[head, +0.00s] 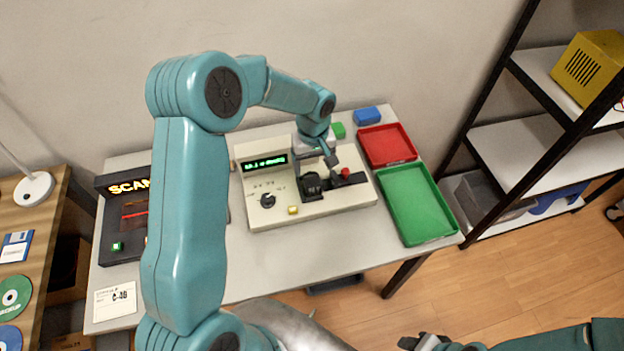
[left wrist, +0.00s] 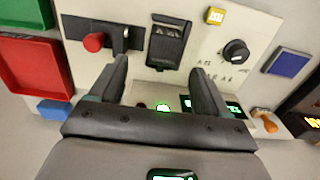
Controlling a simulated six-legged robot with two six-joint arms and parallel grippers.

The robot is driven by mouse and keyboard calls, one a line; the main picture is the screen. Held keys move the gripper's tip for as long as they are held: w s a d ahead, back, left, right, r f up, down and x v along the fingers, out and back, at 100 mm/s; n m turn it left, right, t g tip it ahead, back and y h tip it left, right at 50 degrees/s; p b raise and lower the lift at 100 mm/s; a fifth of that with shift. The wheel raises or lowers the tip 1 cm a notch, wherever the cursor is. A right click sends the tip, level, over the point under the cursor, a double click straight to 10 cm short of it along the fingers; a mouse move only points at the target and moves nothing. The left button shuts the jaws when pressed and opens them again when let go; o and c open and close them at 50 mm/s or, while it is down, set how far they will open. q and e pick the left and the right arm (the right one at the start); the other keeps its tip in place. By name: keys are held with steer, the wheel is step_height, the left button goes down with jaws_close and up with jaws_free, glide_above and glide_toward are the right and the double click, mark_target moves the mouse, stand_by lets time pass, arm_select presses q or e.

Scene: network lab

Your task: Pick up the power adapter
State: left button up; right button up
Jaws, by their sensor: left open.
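A black block (head: 312,187), which looks like the power adapter, sits on the front middle of the cream tester (head: 272,211). It also shows in the left wrist view (left wrist: 168,44), at the top middle; I cannot tell how it is seated. My left gripper (head: 331,160) is open and empty, reaching down over the tester just behind the block. In the left wrist view its two fingers (left wrist: 158,68) stand apart, with the block beyond their tips. My right gripper (head: 425,343) is at the bottom edge, away from the table; its jaws are unclear.
A red-knobbed lever (head: 346,172) stands right beside the block. A red tray (head: 388,145) and a green tray (head: 417,205) lie on the right of the table, with a blue block (head: 367,116) behind. A dark scan unit (head: 122,215) is at left. The table front is clear.

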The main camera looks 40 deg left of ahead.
mark_target(312, 179)
arm_select(q)
steer(key=shift+f, duration=0.55)
steer(key=shift+s+d+f+p, duration=0.15)
steer(key=shift+s+f+p, duration=0.2)
steer(key=shift+f, duration=0.1)
steer(key=f, duration=0.1)
steer(key=f+p, duration=0.1)
steer(key=f, duration=0.2)
steer(key=shift+w+a+f, duration=0.1)
steer(key=shift+a+f, duration=0.15)
steer(key=shift+f, duration=0.05)
steer(key=shift+d+r, duration=0.1)
steer(key=c, duration=1.2)
steer(key=shift+o, duration=0.2)
